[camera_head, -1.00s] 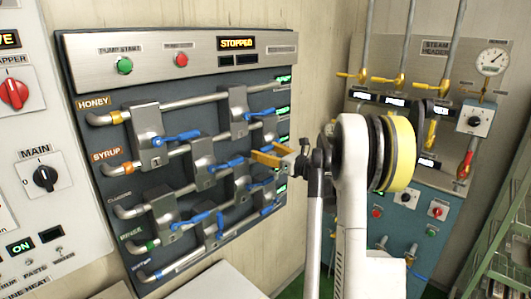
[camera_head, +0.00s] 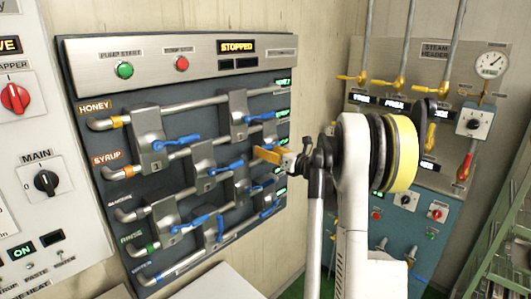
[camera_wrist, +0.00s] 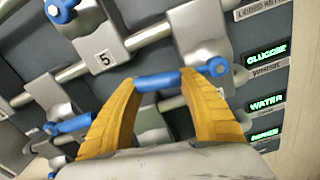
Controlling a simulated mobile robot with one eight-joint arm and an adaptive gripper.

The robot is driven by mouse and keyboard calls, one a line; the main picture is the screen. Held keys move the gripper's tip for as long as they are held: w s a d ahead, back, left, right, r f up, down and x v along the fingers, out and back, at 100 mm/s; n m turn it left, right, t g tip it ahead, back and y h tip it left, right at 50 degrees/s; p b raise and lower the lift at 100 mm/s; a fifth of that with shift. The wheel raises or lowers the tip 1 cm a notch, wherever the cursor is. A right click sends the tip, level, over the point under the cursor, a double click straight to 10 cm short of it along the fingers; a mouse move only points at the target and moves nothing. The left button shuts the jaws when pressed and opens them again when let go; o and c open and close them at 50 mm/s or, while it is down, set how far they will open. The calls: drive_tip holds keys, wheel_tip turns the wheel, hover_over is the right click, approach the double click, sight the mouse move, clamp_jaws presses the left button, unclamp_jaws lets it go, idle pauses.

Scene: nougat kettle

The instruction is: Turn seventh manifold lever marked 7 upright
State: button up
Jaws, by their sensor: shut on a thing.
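My gripper (camera_wrist: 158,84) has its two orange fingers shut on a blue lever (camera_wrist: 156,81). The bar lies nearly level in the wrist view, from the hub to the left. The number on this lever's valve is not visible, so I cannot read a 7. In the head view my gripper (camera_head: 268,155) is at the panel's right side and hides most of the held lever.
The valve marked 5 (camera_wrist: 103,57) is up and left of my fingers in the wrist view. Other blue levers, such as one at the upper middle (camera_head: 183,141), and metal pipes (camera_head: 190,104) crowd the panel. A steam header panel (camera_head: 450,70) stands right of my arm.

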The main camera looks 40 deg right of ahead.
sight(263, 127)
drive_tip(key=r+m, duration=0.1)
drive_tip(key=m, duration=0.1)
drive_tip(key=r+m+p, duration=0.1)
drive_tip(key=shift+d+r+m, duration=0.35)
drive_tip(key=shift+m, duration=0.05)
drive_tip(key=r+m, duration=0.1)
drive_tip(key=d+r+m+p, duration=0.1)
drive_tip(key=m, duration=0.1)
drive_tip(key=shift+w+d+m, duration=0.1)
drive_tip(key=shift+d+m, duration=0.1)
drive_tip(key=shift+m, duration=0.1)
drive_tip(key=d+m, duration=0.1)
drive_tip(key=d+r+m+p, duration=0.1)
drive_tip(key=m, duration=0.1)
drive_tip(key=shift+r, duration=0.25)
drive_tip(key=shift+w+d+r+m, duration=0.1)
drive_tip(key=shift+d+r+m, duration=0.1)
drive_tip(key=shift+d+m, duration=0.55)
drive_tip(key=shift+w+d+r+m, duration=0.1)
drive_tip(key=shift+d+r+m, duration=0.15)
drive_tip(key=shift+m, duration=0.9)
drive_tip(key=shift+d, duration=0.1)
drive_tip(key=o, duration=1.4)
drive_tip(key=shift+s+f, duration=0.1)
